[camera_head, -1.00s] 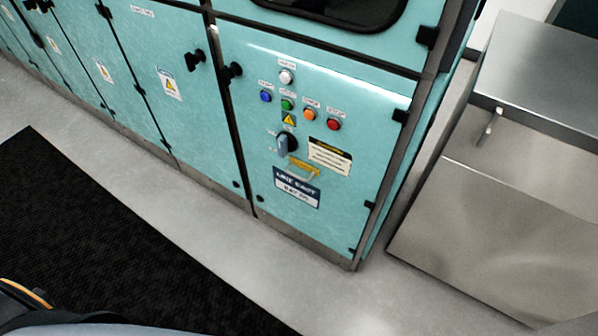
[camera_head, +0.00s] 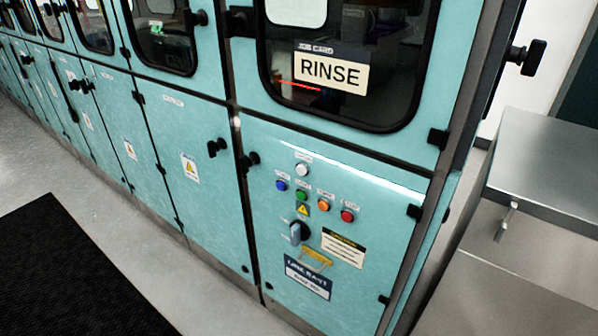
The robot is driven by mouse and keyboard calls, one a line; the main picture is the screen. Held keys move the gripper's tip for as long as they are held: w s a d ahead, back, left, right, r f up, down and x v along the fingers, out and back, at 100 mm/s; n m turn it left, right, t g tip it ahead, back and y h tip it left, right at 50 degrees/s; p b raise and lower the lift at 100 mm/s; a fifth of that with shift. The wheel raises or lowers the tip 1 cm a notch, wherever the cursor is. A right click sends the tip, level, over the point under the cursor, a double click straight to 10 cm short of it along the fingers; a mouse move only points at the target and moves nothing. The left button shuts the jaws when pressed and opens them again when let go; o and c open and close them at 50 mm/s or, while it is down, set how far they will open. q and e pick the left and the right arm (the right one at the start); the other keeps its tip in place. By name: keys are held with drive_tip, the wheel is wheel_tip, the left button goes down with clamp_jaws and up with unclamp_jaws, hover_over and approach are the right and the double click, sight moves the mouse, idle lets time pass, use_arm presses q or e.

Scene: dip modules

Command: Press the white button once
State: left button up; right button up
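The white button (camera_head: 302,170) sits at the top of a small group of buttons on a teal cabinet panel (camera_head: 360,270). Below it is a row with a blue button (camera_head: 281,185), a green button (camera_head: 301,195), an orange button (camera_head: 323,205) and a red button (camera_head: 347,215). A small label is just above the white button, too small to read. Neither of my grippers is in view, and nothing touches the button.
A rotary switch (camera_head: 299,232) and a yellow padlock-like piece (camera_head: 316,258) are below the buttons. A window above carries a RINSE card (camera_head: 330,72). A metal unit (camera_head: 540,190) stands at right. A black mat (camera_head: 70,270) lies on the open grey floor.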

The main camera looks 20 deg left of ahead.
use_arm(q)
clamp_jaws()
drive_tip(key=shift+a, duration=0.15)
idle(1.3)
